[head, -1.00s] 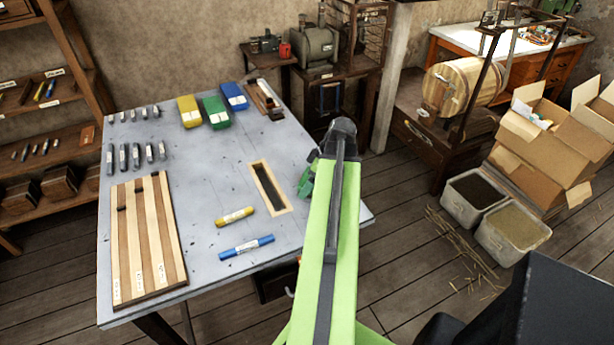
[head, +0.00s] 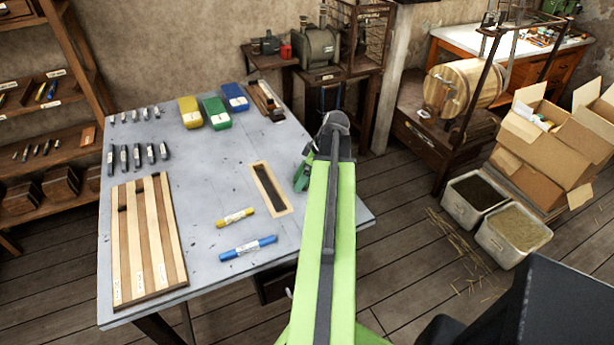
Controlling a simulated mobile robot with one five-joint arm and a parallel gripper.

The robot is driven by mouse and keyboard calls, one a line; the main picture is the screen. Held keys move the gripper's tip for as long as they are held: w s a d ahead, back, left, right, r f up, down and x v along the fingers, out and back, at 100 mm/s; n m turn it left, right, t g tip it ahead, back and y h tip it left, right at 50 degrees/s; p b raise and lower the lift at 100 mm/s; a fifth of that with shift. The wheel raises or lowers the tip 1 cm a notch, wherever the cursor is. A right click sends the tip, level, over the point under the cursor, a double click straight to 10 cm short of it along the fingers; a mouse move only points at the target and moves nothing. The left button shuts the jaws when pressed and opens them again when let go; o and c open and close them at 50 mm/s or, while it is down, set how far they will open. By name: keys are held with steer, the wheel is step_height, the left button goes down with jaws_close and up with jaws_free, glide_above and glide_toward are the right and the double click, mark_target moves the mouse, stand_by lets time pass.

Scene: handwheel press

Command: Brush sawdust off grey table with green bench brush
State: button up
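The grey table (head: 205,180) stands at left centre. Small dark specks and marks show on its top; I cannot tell which, if any, are sawdust. A green block-like item (head: 215,112) lies at the back between a yellow one (head: 190,111) and a blue one (head: 233,97); I cannot tell whether it is a brush. My lime-green arm reaches over the table's right edge. A darker green piece (head: 302,176) shows just left of the arm's end; I cannot tell whether it is part of my gripper or something held. My gripper's fingers are hidden behind the arm.
A slatted wooden board (head: 148,240) lies at the table's front left. A yellow stick (head: 235,217), a blue stick (head: 248,248) and a wood-framed slot (head: 270,188) are near the arm. Bins (head: 513,235) and cardboard boxes (head: 543,150) stand on the floor at right.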

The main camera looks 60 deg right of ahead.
mark_target(294, 168)
steer(key=shift+w+d, duration=0.55)
steer(key=shift+w, duration=0.45)
steer(key=shift+w+d, duration=0.6)
steer(key=shift+w, duration=0.35)
steer(key=shift+w+d, duration=0.55)
steer(key=shift+w, duration=0.45)
step_height(294, 168, up, 6)
steer(key=p, duration=0.6)
step_height(294, 168, up, 3)
steer(key=p, duration=0.3)
